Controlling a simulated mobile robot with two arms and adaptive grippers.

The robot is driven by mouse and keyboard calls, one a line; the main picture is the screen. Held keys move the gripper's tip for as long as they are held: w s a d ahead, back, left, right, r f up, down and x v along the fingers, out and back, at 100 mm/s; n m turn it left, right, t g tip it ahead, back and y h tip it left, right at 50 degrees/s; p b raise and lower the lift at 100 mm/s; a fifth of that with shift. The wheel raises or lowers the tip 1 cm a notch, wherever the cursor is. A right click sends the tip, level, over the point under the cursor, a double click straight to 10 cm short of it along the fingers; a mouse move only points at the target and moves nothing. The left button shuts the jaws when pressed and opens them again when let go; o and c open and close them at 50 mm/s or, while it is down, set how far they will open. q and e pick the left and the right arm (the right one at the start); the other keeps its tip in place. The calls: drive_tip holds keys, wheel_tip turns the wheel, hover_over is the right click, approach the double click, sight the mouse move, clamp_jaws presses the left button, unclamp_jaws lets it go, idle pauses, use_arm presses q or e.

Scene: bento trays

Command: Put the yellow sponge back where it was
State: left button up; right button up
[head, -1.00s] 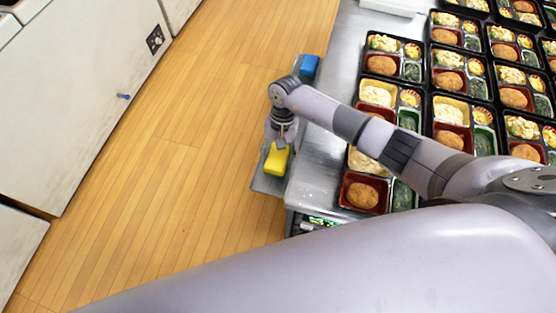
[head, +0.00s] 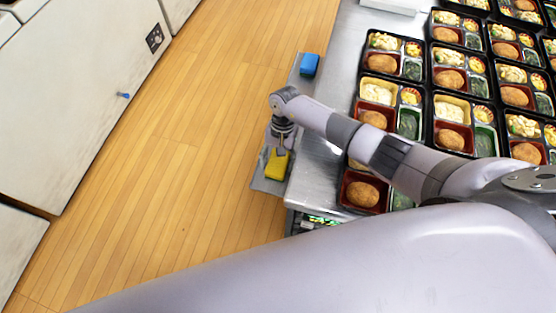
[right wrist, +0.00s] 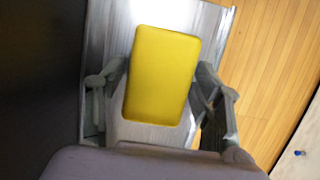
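The yellow sponge (head: 276,165) is at the near end of a narrow grey metal side shelf (head: 268,185), left of the counter. My right gripper (head: 281,149) points down over it. In the right wrist view the sponge (right wrist: 161,75) lies between the two fingers of the gripper (right wrist: 162,70), one close against each long side, so it looks held. The metal surface is right behind it; whether the sponge touches it I cannot tell. My left gripper is not in view.
A blue sponge (head: 310,65) lies at the far end of the shelf. Several bento trays (head: 362,193) fill the counter (head: 318,170) to the right, under and beside my right arm. Open wooden floor (head: 190,170) and white cabinets (head: 75,90) are to the left.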

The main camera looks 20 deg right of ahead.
drive_tip(key=shift+o, duration=0.8)
drive_tip(key=shift+r+p, duration=0.3)
drive_tip(key=shift+p, duration=0.05)
drive_tip(key=b+v, duration=0.1)
drive_tip(key=v, duration=0.5)
drive_tip(key=shift+w, duration=0.15)
drive_tip(key=shift+d+r+b, duration=0.1)
drive_tip(key=shift+r+b, duration=0.2)
drive_tip(key=shift+r, duration=0.25)
